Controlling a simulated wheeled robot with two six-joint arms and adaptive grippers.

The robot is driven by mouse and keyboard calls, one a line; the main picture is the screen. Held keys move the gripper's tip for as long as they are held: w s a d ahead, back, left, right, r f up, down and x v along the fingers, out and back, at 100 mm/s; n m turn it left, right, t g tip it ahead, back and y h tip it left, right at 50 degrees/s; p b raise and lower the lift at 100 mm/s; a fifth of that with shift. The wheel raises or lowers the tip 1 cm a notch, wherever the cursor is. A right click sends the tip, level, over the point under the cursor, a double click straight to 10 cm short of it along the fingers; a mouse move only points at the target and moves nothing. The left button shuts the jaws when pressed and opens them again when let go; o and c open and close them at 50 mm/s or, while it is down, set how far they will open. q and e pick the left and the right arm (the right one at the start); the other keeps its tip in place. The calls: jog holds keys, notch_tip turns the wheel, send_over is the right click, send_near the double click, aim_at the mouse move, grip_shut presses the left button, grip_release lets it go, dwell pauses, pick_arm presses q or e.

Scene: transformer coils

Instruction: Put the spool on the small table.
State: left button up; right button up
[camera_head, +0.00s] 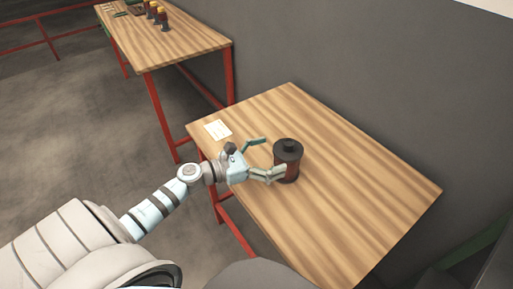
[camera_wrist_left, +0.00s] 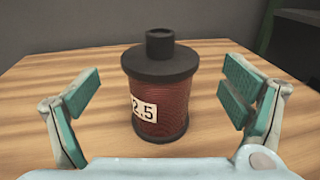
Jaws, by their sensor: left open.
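The spool (camera_head: 289,163) stands upright on the small wooden table (camera_head: 350,190). It has black end flanges, a black top neck and a dark red winding. In the left wrist view the spool (camera_wrist_left: 158,95) shows a white label reading "2.5" and sits between the two fingers, apart from both. My left gripper (camera_head: 267,158) is open at the spool's left side, with one finger on the near side, overlapping the spool's edge in the head view. It also shows in the left wrist view (camera_wrist_left: 158,100). My right gripper is not in view.
A white paper (camera_head: 218,130) lies near the table's left corner. A longer wooden table (camera_head: 165,45) with red legs stands at the back left, holding several small spools (camera_head: 157,14). A grey wall runs behind. The right part of the small table is clear.

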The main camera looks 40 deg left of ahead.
pick_arm(q)
jog(key=v, duration=0.6)
jog(key=shift+s+a, duration=0.15)
jog(key=shift+s, duration=0.15)
